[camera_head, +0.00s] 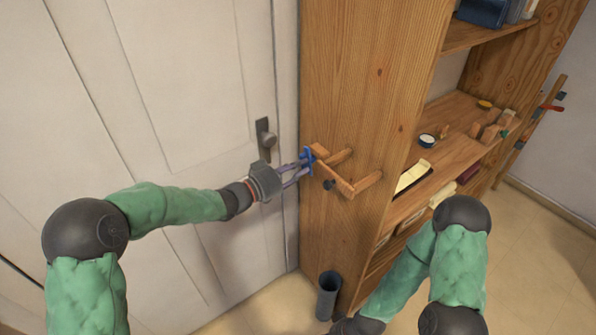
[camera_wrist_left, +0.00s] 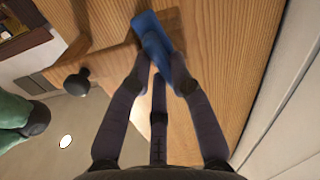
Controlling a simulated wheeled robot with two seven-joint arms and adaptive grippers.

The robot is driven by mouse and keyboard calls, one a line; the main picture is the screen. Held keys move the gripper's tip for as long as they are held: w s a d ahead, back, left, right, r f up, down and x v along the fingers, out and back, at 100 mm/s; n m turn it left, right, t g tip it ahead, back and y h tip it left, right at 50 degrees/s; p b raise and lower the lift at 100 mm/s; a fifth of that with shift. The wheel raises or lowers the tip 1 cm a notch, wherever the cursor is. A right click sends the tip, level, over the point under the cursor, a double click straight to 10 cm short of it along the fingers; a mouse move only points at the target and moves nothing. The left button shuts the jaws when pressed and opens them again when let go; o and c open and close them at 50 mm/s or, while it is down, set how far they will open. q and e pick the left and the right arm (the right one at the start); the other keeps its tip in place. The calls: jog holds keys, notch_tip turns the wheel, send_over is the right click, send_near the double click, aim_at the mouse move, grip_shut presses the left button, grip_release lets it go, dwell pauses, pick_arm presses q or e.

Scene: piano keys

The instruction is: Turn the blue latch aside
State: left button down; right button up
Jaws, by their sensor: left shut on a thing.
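The blue latch (camera_head: 308,158) sits at the left end of a wooden bar (camera_head: 333,177) on the side of the wooden shelf. My left gripper (camera_head: 302,166) reaches in from the left, shut on the latch. In the left wrist view the blue latch (camera_wrist_left: 152,35) lies between my left fingertips (camera_wrist_left: 162,76), which partly hide it. It looks tilted in that view.
Two wooden pegs join the bar to the shelf side (camera_head: 362,80). A white door (camera_head: 190,90) with a dark handle (camera_head: 266,140) stands close on the left. A dark cylindrical bin (camera_head: 327,295) stands on the floor below. Shelves with small items are on the right.

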pick_arm(q)
jog(key=shift+f+m+b, duration=0.25)
jog(key=shift+m+b, duration=0.35)
jog(key=shift+m, duration=0.5)
jog(key=c, duration=1.1)
grip_release()
jog(key=shift+r, duration=0.1)
jog(key=v, duration=1.2)
